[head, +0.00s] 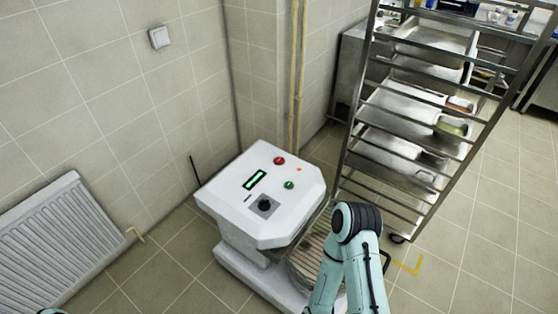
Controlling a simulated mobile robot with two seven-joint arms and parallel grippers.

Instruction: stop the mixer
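The mixer (225,207) is a white machine standing on the floor near the wall. Its sloped top panel carries a red button (279,160), a green button (289,184), a lit green display (255,180) and a dark knob (264,205). A small red mark or light (298,169) shows beside the red button. A bowl (308,256) sits low at its front, partly hidden behind my teal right arm. Neither gripper shows. My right arm's bent joint is in front of the bowl, to the lower right of the panel, and only a sliver of teal shows at the bottom left edge.
A tall metal rack (352,160) with trays and containers stands right of the mixer. A white radiator (55,244) is on the left wall, with a wall switch (159,37) above. Yellow pipes (297,80) run down the corner. Tiled floor is open at the right.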

